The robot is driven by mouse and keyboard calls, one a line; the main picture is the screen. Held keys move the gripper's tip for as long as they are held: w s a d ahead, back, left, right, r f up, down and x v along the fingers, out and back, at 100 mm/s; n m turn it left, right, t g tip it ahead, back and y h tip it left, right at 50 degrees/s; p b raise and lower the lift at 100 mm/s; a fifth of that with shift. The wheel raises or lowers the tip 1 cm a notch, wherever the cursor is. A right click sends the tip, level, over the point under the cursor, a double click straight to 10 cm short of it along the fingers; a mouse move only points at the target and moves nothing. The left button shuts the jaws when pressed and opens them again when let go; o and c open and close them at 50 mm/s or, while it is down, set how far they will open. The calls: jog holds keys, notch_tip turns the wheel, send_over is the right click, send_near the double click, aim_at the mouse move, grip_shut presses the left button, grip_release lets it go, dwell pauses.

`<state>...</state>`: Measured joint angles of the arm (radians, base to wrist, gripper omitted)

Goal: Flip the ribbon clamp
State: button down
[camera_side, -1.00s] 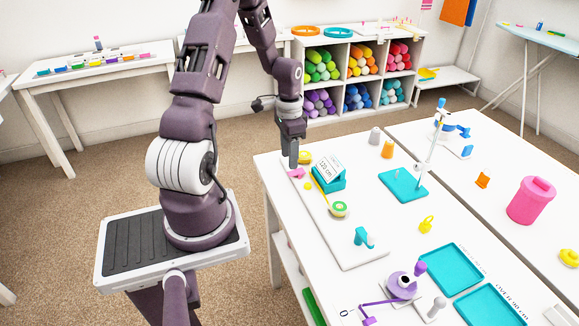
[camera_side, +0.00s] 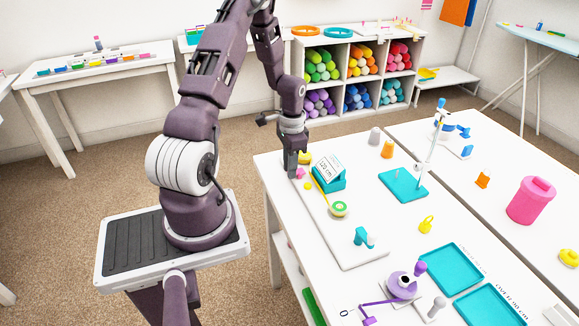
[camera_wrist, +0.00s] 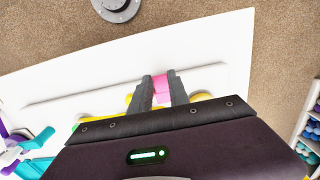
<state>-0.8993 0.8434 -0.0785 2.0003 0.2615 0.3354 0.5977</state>
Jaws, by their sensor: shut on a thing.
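A small pink piece, which looks like the ribbon clamp (camera_side: 301,173), is at the far left end of the long white board (camera_side: 352,246). My gripper (camera_side: 291,173) is down at it, at the board's corner. In the wrist view the pink clamp (camera_wrist: 163,83) sits between the two dark fingers of my gripper (camera_wrist: 161,90), which are shut on it. The fingers hide part of the clamp. A yellow ribbon (camera_side: 319,188) runs from near the clamp toward a green-rimmed spool (camera_side: 339,209).
A teal box with a "120 cm" card (camera_side: 328,172) stands close to the right of my gripper. A small teal fixture (camera_side: 364,238) is at the board's near end.

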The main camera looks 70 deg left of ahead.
jog(key=g, duration=0.1)
jog(key=w+g, duration=0.1)
jog(key=g, duration=0.2)
jog(key=shift+w+r+g, duration=0.2)
jog(key=shift+r+g, duration=0.1)
jog(key=shift+r, duration=0.05)
jog(key=c, duration=1.2)
grip_release()
jog(key=shift+c, duration=0.2)
jog(key=v, duration=0.7)
